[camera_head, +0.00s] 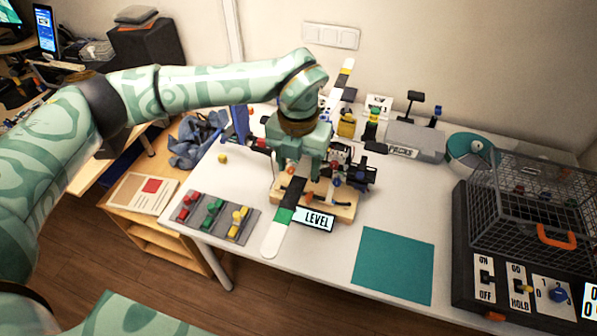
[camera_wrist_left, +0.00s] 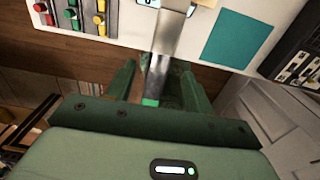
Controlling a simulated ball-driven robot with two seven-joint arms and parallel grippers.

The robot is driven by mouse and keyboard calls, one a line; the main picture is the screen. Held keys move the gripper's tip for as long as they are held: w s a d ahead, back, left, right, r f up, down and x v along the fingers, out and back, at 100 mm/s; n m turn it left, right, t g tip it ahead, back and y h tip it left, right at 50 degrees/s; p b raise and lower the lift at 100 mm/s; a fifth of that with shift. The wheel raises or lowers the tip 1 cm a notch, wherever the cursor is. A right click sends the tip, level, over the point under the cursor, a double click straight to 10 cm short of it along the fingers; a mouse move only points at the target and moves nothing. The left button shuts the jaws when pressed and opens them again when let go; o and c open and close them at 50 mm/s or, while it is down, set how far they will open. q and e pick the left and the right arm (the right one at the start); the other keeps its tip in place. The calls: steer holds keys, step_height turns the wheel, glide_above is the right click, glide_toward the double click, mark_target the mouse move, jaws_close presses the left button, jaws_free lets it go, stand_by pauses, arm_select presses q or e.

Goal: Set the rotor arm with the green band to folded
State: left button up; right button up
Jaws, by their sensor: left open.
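The rotor arm with the green band (camera_head: 284,215) reaches from a wooden-based servo rig (camera_head: 343,211) toward the table's front edge. It has a dark inner part and a white rounded tip. My left gripper (camera_head: 292,176) is above the rig, over the arm's inner part. In the left wrist view the open fingers (camera_wrist_left: 158,68) stand on either side of the rotor arm (camera_wrist_left: 167,50), with its green band (camera_wrist_left: 151,102) low between them. I cannot tell if they touch it. My right gripper is not in view.
A grey tray (camera_head: 221,229) of coloured parts lies left, a teal mat (camera_head: 393,264) right. A wire cage (camera_head: 535,215) and switch panel (camera_head: 470,262) stand far right. Bare white table lies between.

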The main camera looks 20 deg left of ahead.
mark_target(298, 180)
arm_select(q)
steer(key=shift+f, duration=1.55)
jaws_close()
